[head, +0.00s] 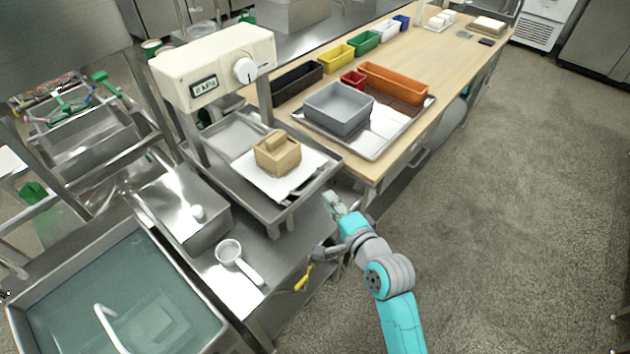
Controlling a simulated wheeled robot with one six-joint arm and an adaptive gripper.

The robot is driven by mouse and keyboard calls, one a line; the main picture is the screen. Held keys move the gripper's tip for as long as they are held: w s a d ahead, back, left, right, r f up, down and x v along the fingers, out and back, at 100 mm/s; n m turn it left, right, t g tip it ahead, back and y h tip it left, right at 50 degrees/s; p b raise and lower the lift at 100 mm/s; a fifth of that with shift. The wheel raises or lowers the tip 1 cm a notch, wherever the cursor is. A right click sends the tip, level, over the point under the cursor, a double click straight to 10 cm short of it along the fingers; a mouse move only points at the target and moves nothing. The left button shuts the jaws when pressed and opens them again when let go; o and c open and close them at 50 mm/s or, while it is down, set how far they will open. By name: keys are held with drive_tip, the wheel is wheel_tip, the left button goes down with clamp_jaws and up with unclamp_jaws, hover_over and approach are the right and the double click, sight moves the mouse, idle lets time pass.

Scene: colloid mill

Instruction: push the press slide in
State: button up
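The press (213,65) stands at the upper left, with a cream head, a white knob and a small display reading about 0 kPa. Below it is a metal tray-like slide (292,203) that juts out in front of the head toward my arm. My gripper (333,200) is just right of the slide's front corner, near the bench edge. It looks apart from the slide, but the small view makes contact hard to judge. Its fingers are too small to tell open from shut.
A wooden table (370,181) with a metal tray, grey bin (339,108) and coloured bins is behind my gripper. A water-filled sink (120,300) and a white ladle (229,252) are at lower left. A yellow-handled item (303,278) is by the bench edge. The right floor is clear.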

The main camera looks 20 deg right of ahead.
sight(315, 180)
drive_tip(key=x, duration=1)
drive_tip(key=shift+s, duration=0.1)
clamp_jaws()
